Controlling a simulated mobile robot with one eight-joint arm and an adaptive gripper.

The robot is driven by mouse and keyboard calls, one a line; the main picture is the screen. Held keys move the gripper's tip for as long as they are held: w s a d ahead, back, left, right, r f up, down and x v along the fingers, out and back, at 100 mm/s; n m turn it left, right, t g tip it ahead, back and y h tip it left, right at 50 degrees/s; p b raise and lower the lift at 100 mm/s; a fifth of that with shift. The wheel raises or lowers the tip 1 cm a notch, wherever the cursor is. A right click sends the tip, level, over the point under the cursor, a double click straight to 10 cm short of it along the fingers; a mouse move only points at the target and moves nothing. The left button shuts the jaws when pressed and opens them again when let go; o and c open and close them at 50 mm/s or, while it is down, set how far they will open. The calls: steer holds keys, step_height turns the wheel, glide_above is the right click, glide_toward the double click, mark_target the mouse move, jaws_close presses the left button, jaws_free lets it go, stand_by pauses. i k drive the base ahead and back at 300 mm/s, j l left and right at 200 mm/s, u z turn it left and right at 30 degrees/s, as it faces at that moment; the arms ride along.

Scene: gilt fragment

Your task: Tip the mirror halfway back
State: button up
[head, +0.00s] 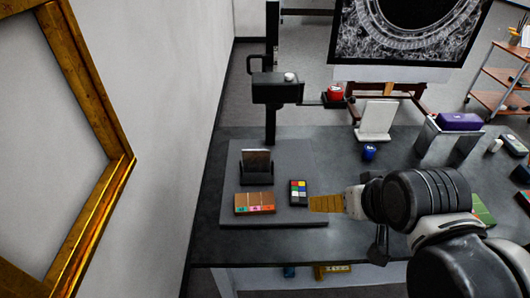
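A small upright panel with a dull reflective face (257,162) stands in a dark holder on the left of the bench. It looks like the mirror, but I cannot be sure. It appears nearly upright; its exact tilt is hard to read. My arm reaches in from the lower right, and my gripper (359,204) is to the right of the mirror and nearer the front edge, apart from it. A gold strip (325,204) shows just left of my gripper. I cannot tell whether it is held or lies behind. My fingertips are not clear.
A brown block with coloured patches (254,203) and a colour chart (299,192) lie before the mirror on a dark board (283,222). A black post (272,110) rises behind. A white panel (376,118) and blue jar (369,152) stand farther back. A gilt frame (93,232) is at left.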

mark_target(254, 161)
steer(key=i+j, duration=0.1)
steer(key=j, duration=0.3)
steer(key=i+j, duration=0.1)
steer(key=j, duration=0.25)
steer(key=i+j, duration=0.1)
steer(key=j, duration=0.3)
steer(key=i+j, duration=0.1)
steer(key=j, duration=0.3)
steer(key=z, duration=0.05)
